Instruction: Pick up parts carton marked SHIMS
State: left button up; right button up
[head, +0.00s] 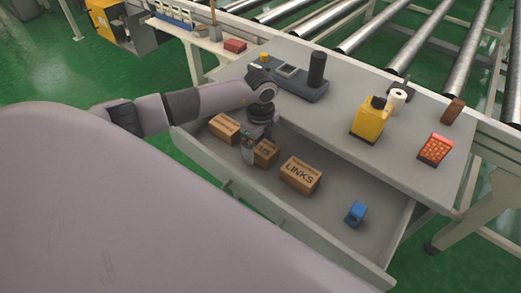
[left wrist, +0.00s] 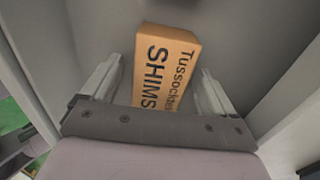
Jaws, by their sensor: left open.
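The carton marked SHIMS (left wrist: 165,68) is a brown box with dark lettering in the left wrist view. It lies between the spread fingers of my left gripper (left wrist: 160,92), which is open and not closed on it. In the head view my left gripper (head: 248,150) points down into an open grey drawer, beside the middle brown carton (head: 266,153). That carton appears to be the SHIMS one, but its label is too small to read there and the gripper partly covers it. My right gripper is not in view.
The drawer (head: 335,215) also holds a carton marked LINKS (head: 300,175), another carton (head: 224,128) at left and a blue part (head: 355,214). The drawer walls stand close around my gripper. The worktop (head: 330,120) above bears a yellow device (head: 370,120) and an orange box (head: 435,149).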

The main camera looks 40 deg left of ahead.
pick_arm(q)
jog(key=shift+f, duration=0.3)
jog(key=c, duration=1.2)
jog(key=shift+r, duration=0.1)
jog(key=shift+c, duration=0.2)
